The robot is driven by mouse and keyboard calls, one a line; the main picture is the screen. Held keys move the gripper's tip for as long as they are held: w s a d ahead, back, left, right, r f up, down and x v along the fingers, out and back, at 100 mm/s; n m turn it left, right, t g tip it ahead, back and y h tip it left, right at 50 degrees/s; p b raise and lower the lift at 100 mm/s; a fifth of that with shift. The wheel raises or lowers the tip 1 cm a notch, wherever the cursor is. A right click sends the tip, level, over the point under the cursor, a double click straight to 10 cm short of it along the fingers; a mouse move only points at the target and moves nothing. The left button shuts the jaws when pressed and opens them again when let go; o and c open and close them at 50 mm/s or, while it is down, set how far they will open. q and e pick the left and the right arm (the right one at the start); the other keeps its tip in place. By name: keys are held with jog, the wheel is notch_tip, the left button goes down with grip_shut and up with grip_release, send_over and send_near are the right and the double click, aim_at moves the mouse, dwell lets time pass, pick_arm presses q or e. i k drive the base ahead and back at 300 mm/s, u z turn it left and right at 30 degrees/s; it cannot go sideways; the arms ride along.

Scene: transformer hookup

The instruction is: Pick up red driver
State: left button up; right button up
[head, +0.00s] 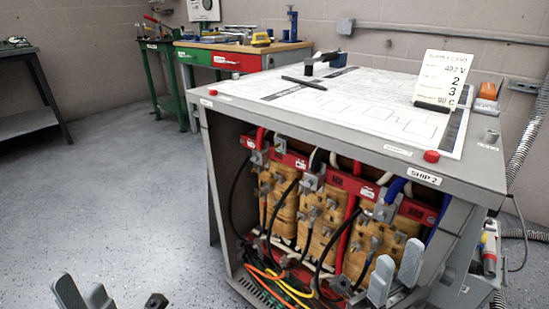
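I cannot tell for certain which thing is the red driver. A grey tool with a red band (489,256) stands upright at the far right, beside the transformer cabinet. A small red-handled tool (152,18) also shows on the green stand at the back left, too small to identify. My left gripper (83,289) is low at the bottom left, over the floor, with its fingers apart and nothing seen between them. My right gripper (397,268) is in front of the cabinet's open side, at the lower right, with its fingers apart and empty. It is left of the grey-and-red tool, not touching it.
The transformer cabinet (455,165) fills the middle and right, with coils and coloured cables exposed. A diagram sheet (330,105), a white card (442,78) and a black marker-like tool (303,82) lie or stand on top. A workbench (245,50) stands behind. The left floor is clear.

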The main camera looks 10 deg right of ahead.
aim_at(490, 250)
jog(key=u, duration=0.7)
jog(key=i, duration=0.25)
jog(key=z, duration=4.5)
jog(key=i, duration=0.75)
